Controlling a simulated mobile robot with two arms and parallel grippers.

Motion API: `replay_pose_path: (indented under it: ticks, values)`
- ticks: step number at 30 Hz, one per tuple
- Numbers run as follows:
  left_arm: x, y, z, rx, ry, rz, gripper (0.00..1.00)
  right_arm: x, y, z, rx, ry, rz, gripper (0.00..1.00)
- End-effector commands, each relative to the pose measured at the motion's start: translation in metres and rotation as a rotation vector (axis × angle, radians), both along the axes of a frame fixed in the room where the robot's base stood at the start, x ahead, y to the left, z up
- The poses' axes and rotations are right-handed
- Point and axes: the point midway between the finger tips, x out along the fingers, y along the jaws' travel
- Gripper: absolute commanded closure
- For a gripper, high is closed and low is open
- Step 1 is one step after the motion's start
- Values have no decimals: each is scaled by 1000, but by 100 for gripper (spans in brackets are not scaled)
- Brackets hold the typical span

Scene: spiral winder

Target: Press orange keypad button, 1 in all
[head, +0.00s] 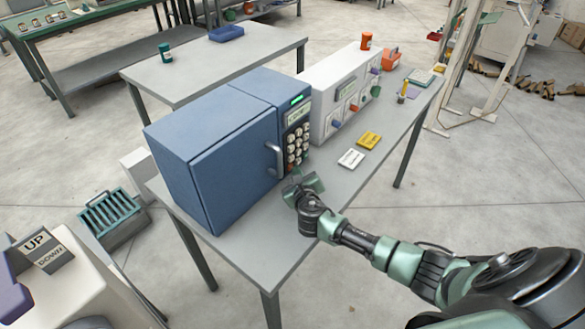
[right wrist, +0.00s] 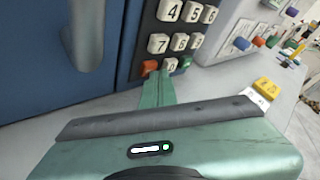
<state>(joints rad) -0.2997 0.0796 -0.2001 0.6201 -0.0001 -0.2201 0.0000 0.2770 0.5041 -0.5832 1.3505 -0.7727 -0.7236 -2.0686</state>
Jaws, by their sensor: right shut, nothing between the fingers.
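The keypad (head: 297,143) is on the right front of a blue box-shaped machine (head: 225,150) on a grey table. It has white number keys, and the right wrist view shows them close up (right wrist: 181,28). The orange button (right wrist: 150,66) is at the keypad's lower left corner, beside a white 0 key and a green button (right wrist: 186,62). My right gripper (head: 297,180) is shut and empty, low in front of the keypad. In the right wrist view its fingertips (right wrist: 160,75) are just below the orange button; I cannot tell whether they touch it. My left gripper is not in view.
The machine's door handle (head: 274,158) stands out left of the keypad. A white panel (head: 340,90) with coloured knobs stands to the right. A yellow block (head: 369,139) and a white block (head: 351,158) lie on the table. The table front (head: 270,235) is clear.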

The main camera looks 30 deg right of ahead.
Motion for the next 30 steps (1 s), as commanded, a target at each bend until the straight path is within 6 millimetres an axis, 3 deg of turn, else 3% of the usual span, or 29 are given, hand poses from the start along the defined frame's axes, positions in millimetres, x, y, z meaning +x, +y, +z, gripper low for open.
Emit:
replay_pose_path:
  ticks: [23,30]
  values:
    - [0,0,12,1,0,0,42,-18,-7,1,-1,0,0,100]
    - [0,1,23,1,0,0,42,-39,-16,2,-2,2,0,100]
